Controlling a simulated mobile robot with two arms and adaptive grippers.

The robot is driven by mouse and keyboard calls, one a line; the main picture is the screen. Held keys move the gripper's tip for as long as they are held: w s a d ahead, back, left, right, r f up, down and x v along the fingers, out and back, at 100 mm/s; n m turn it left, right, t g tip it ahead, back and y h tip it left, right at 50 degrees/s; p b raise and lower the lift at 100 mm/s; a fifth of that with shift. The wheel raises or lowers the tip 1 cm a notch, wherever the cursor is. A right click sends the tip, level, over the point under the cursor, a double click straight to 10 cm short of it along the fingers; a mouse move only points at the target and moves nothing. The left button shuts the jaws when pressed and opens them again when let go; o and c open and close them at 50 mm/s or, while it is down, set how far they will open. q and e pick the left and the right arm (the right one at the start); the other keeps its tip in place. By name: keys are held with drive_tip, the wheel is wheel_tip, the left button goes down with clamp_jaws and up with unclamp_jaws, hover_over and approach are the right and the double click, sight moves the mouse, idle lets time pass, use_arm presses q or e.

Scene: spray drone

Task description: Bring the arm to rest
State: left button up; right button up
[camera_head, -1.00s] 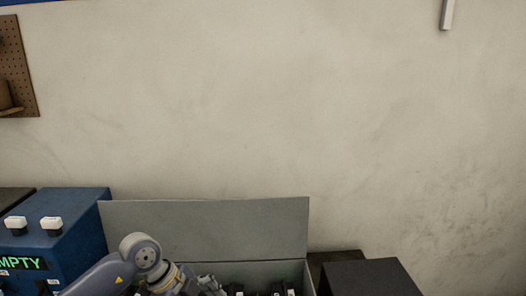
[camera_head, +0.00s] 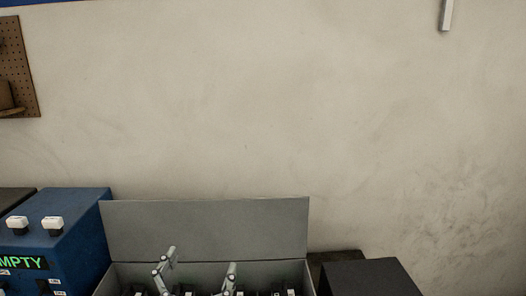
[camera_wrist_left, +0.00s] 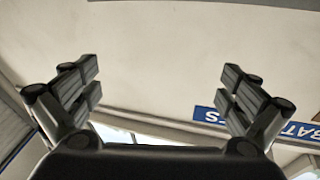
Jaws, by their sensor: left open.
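My left gripper (camera_head: 200,260) shows at the bottom of the head view, with only its two grey fingers in the picture. They point up in front of the open grey box and stand well apart. In the left wrist view the left gripper (camera_wrist_left: 160,85) has its dark fingers spread wide, with nothing between them but pale wall behind. The rest of the left arm is below the head picture. My right gripper is not in view.
The grey box (camera_head: 205,230) has its lid raised and several dark items inside. A blue unit (camera_head: 75,225) with a green EMPTY display stands at left, a black box (camera_head: 370,280) at right. A blue sign (camera_wrist_left: 207,114) shows upside down in the wrist view.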

use_arm(q)
drive_tip(key=s+a+f+n+g+y, duration=0.25)
drive_tip(key=s+a+f+g, duration=0.2)
drive_tip(key=f, duration=0.45)
drive_tip(key=s+a+f+n+g+y, duration=0.1)
drive_tip(key=s+a+f+g+y, duration=0.25)
drive_tip(key=s+f, duration=0.45)
drive_tip(key=s+f+m+g+h, duration=0.1)
drive_tip(key=s+f+g, duration=0.35)
drive_tip(key=s, duration=0.35)
drive_tip(key=s+f+g+h, duration=0.1)
drive_tip(key=s+f+g, duration=0.3)
drive_tip(key=s+f, duration=0.25)
wheel_tip(320, 180, down, 30)
drive_tip(key=s+g+b, duration=0.1)
drive_tip(key=s+b, duration=0.2)
drive_tip(key=b, duration=0.2)
drive_tip(key=s+a+f+b, duration=0.1)
drive_tip(key=s+f+b, duration=0.1)
drive_tip(key=s+f, duration=0.6)
drive_tip(key=s+a+f+g+b, duration=0.1)
drive_tip(key=s+f+b, duration=0.1)
drive_tip(key=s+f, duration=0.6)
wheel_tip(320, 180, down, 5)
drive_tip(key=shift+s+a+f+m+y, duration=0.2)
drive_tip(key=shift+s+a+m+y, duration=0.1)
drive_tip(key=shift+a+m, duration=0.15)
